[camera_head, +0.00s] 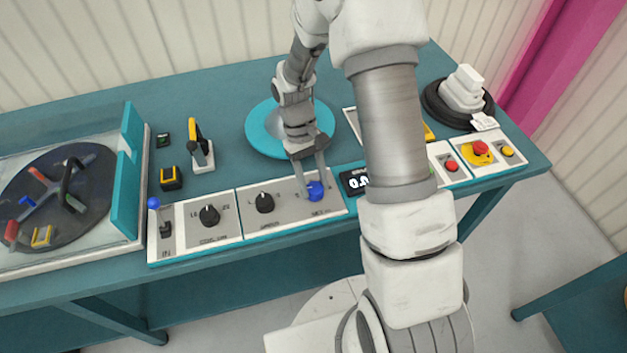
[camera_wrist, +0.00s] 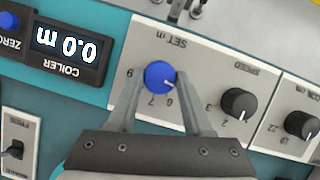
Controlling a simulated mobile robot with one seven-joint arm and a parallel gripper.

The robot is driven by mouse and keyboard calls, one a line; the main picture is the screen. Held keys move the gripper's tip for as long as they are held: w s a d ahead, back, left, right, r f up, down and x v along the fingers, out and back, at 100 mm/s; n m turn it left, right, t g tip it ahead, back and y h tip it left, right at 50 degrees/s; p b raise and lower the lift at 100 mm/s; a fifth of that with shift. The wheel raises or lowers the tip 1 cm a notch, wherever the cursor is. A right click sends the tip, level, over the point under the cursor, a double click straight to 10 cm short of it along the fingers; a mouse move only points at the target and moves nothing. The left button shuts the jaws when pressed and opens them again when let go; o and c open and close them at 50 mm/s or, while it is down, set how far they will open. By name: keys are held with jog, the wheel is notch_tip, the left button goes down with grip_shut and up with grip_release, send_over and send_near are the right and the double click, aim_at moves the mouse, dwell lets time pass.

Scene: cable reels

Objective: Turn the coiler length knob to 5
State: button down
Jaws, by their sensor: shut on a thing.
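The blue coiler length knob (camera_wrist: 160,76), on the panel section marked SET m, has a white pointer line slanting toward the lower right of the wrist view. A few scale digits beside it are partly legible, but I cannot tell the exact setting. The same knob (camera_head: 315,192) shows in the head view at the front panel. My gripper (camera_wrist: 161,80) has one finger on each side of the knob and is shut on it. It reaches down from behind the panel in the head view (camera_head: 312,188). The coiler display (camera_wrist: 66,46) reads 0.0 m, upside down.
A black speed knob (camera_wrist: 238,103) sits beside the blue one, with another black knob (camera_wrist: 301,125) further along. A teal reel disc (camera_head: 264,129) lies behind the panel. A red emergency button (camera_head: 480,148) is at right. My arm hides part of the bench.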

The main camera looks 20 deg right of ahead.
dwell(0.3)
jog(key=shift+c, duration=1.6)
grip_release()
jog(key=p+v, duration=0.1)
jog(key=v, duration=1.6)
jog(key=shift+w+r+p, duration=0.2)
jog(key=shift+p, duration=0.1)
jog(key=s+r+m+t, duration=0.1)
jog(key=s+r+t, duration=0.3)
jog(key=s+r, duration=0.55)
jog(key=s+r+t, duration=0.2)
jog(key=s+t, duration=0.1)
jog(key=s, duration=0.2)
jog(key=s+d+r+m+t+y, duration=0.1)
jog(key=s+r+t, duration=0.1)
jog(key=s, duration=0.4)
jog(key=shift+s+d+r+m+t, duration=0.2)
jog(key=shift+s+d+m+t, duration=0.1)
jog(key=shift+t, duration=0.1)
